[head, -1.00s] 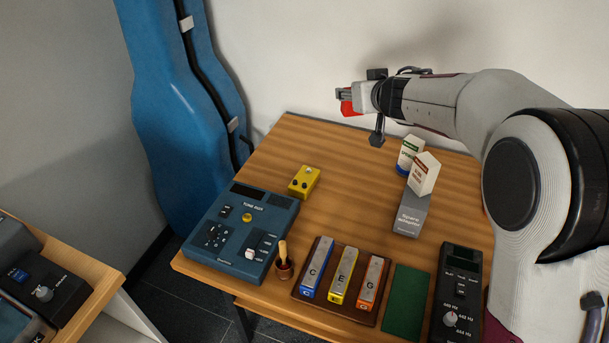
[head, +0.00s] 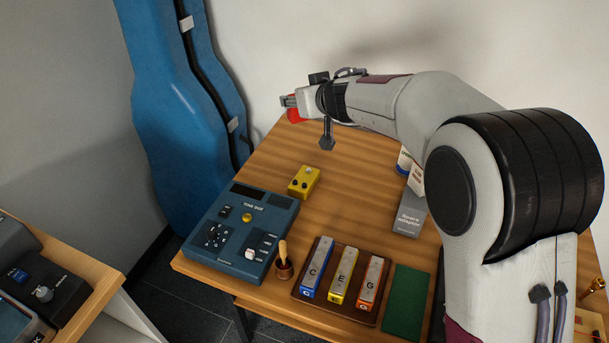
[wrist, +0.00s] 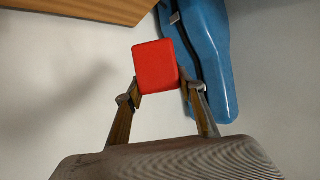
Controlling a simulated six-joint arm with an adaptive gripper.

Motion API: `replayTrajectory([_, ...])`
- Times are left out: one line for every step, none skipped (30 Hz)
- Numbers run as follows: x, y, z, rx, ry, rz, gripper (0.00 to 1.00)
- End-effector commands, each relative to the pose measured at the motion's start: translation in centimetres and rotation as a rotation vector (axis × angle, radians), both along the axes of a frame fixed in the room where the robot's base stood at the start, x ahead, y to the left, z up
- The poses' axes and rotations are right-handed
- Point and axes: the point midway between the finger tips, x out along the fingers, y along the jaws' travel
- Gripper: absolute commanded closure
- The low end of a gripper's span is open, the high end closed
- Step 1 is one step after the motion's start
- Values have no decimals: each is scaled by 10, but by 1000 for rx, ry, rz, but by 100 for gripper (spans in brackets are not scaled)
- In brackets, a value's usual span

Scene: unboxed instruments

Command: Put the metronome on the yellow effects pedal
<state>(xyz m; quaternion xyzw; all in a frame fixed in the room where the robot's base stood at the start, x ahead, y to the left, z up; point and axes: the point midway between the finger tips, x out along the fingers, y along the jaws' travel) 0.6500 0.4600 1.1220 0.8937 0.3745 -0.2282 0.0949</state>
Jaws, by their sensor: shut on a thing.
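The yellow effects pedal (head: 304,182) lies on the wooden table, right of the blue tuner box, with nothing on it. My gripper (head: 287,102) is above the back left part of the table, higher than the pedal and behind it. It is shut on a red object, which I take for the metronome (head: 295,115); only part of it shows below the fingers. In the wrist view the metronome (wrist: 156,66) is a plain red face between the two fingertips (wrist: 158,90). Its other sides are hidden.
A blue instrument case (head: 180,100) leans at the left wall.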

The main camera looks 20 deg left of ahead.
Motion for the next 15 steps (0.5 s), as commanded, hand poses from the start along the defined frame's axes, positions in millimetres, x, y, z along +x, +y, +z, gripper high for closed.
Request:
replayTrajectory([0, 0, -2, 0, 0, 1, 85])
replayTrajectory([0, 0, -3, 2, 2, 0, 85])
replayTrajectory([0, 0, -5, 0, 0, 1, 85])
replayTrajectory([0, 0, -6, 2, 2, 0, 85])
replayTrajectory([0, 0, -7, 0, 0, 1, 85])
replayTrajectory([0, 0, -9, 1, 1, 0, 85])
replayTrajectory([0, 0, -10, 0, 0, 1, 85])
replayTrajectory([0, 0, -12, 2, 2, 0, 85])
replayTrajectory([0, 0, -13, 1, 1, 0, 85])
replayTrajectory([0, 0, -14, 1, 1, 0, 85])
replayTrajectory([0, 0, -16, 0, 0, 0, 85])
replayTrajectory([0, 0, -17, 1, 1, 0, 85])
replayTrajectory([0, 0, -19, 0, 0, -1, 85])
replayTrajectory([0, 0, -20, 0, 0, -1, 85])
replayTrajectory([0, 0, -21, -1, 1, -2, 85])
